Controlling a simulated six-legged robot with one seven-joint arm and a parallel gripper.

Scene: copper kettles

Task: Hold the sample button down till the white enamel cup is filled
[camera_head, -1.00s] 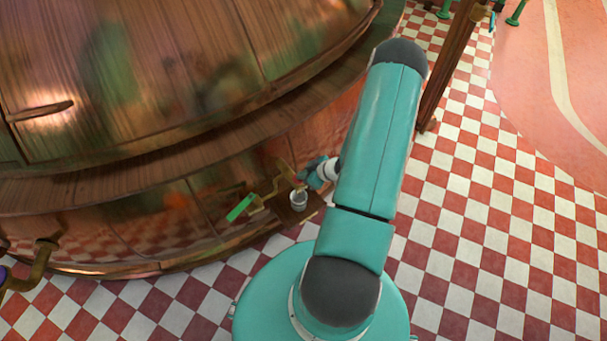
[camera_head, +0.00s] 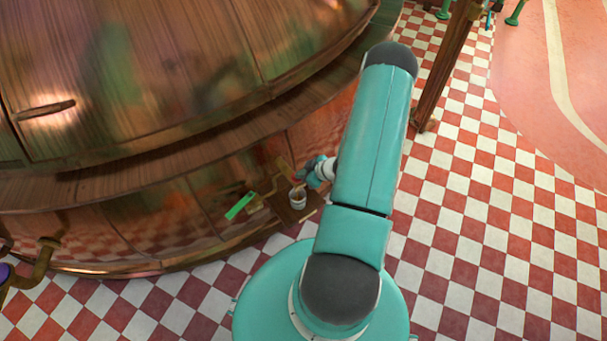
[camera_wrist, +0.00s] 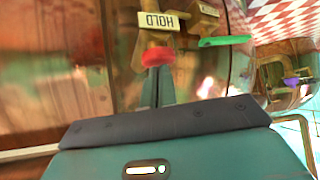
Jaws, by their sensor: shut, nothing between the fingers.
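The white enamel cup (camera_head: 298,201) stands upright on a small brown shelf (camera_head: 313,208) at the foot of the copper kettle. Its inside looks brownish, but the level is too small to read. My gripper (camera_head: 308,174) is shut and empty, just above and right of the cup, beside a copper spout. The cup is not visible in the wrist view.
A green lever (camera_head: 240,206) sticks out left of the cup; it also shows in the wrist view (camera_wrist: 224,41). The copper kettle (camera_head: 170,80) fills the left side. A wooden post (camera_head: 447,65) stands at right. The checkered floor (camera_head: 490,220) is clear at right.

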